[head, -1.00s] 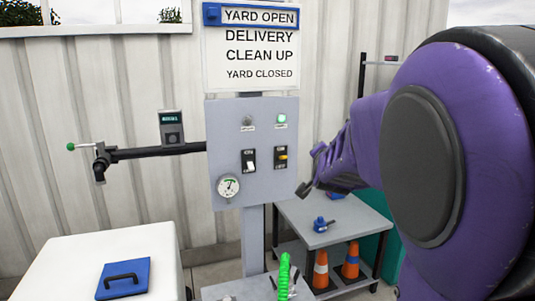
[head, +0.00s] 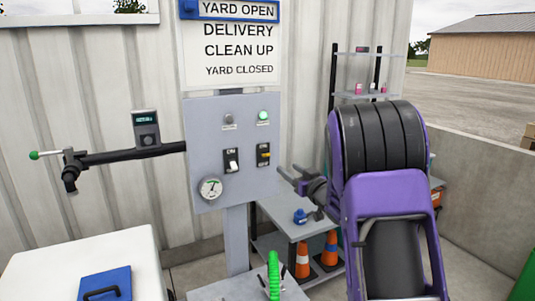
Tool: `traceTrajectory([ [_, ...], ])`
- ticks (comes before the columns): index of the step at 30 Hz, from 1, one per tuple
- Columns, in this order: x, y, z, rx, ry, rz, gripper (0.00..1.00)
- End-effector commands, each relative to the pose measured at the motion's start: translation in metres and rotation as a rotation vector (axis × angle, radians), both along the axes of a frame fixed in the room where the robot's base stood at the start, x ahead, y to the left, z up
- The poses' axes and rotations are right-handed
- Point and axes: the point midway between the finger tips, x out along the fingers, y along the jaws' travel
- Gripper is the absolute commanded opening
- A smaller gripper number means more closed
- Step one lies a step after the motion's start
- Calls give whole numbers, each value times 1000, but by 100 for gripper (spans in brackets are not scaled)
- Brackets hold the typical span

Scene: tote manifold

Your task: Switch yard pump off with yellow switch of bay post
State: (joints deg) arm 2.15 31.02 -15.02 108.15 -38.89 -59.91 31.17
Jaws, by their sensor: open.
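The bay post's grey panel (head: 205,135) stands against the corrugated wall. The yellow switch (head: 263,155) sits on a black plate at the panel's right side. Above it a green lamp (head: 263,116) is lit. A white switch (head: 231,160) is to its left, under an unlit grey lamp (head: 228,118). My gripper (head: 288,171) is open and empty, just right of the panel's lower right edge and lower than the yellow switch. Its dark fingers point left and appear apart from the switch. The exact gap in depth cannot be told.
A pipe with a green-tipped lever (head: 34,155) sticks out left of the panel. A round gauge (head: 210,188) is on the panel. A grey cart (head: 290,222) with cones beneath stands behind my gripper.

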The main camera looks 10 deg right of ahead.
Motion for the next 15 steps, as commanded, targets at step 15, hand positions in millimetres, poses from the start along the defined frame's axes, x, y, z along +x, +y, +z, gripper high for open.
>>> traceTrajectory([
  [15, 100, 34, 0, -2, 0, 0, 55],
])
